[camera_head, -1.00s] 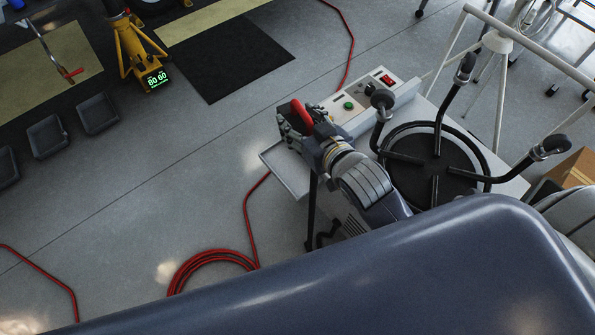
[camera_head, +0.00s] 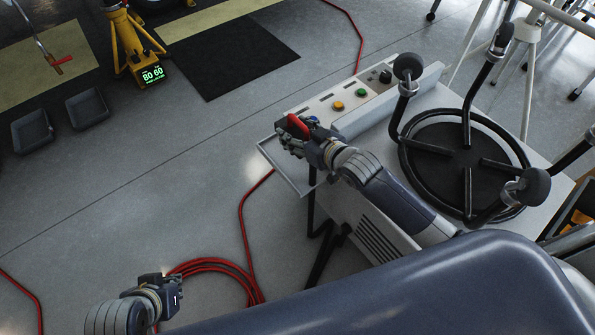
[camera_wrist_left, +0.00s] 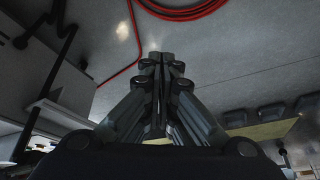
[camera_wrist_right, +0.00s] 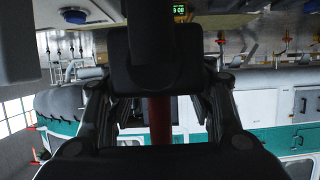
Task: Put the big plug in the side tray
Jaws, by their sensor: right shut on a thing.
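My right gripper (camera_head: 296,138) is shut on the big plug, whose red part (camera_head: 299,126) shows between the fingers in the head view. In the right wrist view the plug's dark block (camera_wrist_right: 155,65) fills the space between the fingers, with a red part below it. The side tray (camera_head: 284,170) is a shallow pale tray at the left end of the white cart. The gripper and plug appear over its far part; their height above it is unclear. My left gripper (camera_head: 172,284) is low in the head view. Its fingers (camera_wrist_left: 165,62) are together and empty.
The white cart carries a button panel (camera_head: 350,97) and a round black frame (camera_head: 463,165) with upright padded arms. A red hose (camera_head: 242,225) runs from near the tray to a coil on the floor. Open floor lies left of the tray.

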